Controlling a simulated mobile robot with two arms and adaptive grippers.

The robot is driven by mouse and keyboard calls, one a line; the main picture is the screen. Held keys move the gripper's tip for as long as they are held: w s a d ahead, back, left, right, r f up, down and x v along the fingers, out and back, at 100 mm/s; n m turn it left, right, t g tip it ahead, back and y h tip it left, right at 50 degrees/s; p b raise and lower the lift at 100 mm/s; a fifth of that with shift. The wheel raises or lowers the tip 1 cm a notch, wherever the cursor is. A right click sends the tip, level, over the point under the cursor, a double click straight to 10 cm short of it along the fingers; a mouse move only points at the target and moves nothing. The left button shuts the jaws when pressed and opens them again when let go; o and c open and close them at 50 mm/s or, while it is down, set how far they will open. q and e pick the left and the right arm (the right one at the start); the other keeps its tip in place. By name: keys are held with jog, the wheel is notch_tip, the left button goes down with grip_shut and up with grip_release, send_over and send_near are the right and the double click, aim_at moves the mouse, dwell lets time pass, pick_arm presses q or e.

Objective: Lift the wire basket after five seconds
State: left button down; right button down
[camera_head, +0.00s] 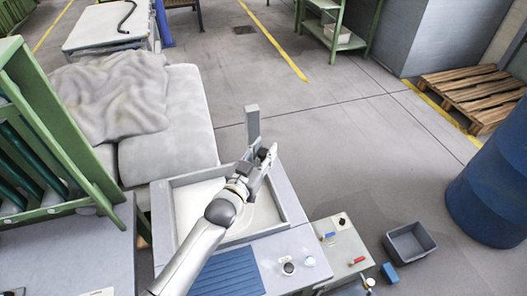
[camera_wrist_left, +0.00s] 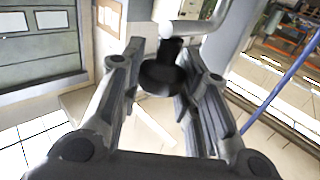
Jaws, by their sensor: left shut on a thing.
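No wire basket can be made out in either view. A counter unit with a pale, square sunken basin (camera_head: 186,206) stands in front of me, and my left arm crosses over it. My left gripper (camera_head: 264,160) is at the basin's far right edge, beside a grey upright post (camera_head: 252,123). In the left wrist view my left gripper (camera_wrist_left: 163,80) has its fingers on both sides of a black round knob (camera_wrist_left: 160,76) and is shut on it. A grey bent pipe (camera_wrist_left: 190,27) shows just beyond the knob. My right gripper is in neither view.
A blue ribbed panel (camera_head: 228,275) and small knobs (camera_head: 289,268) are on the near counter. A grey bin (camera_head: 409,243) and a blue barrel (camera_head: 490,185) stand on the floor at right. A green rack (camera_head: 55,120) is at left. The middle floor is clear.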

pick_arm(q)
notch_tip(320, 180, up, 11)
jog(key=p, duration=0.8)
jog(key=shift+w+r, duration=0.1)
jog(key=c, duration=1.3)
grip_release()
jog(key=shift+o, duration=1)
jog(key=shift+f, duration=0.2)
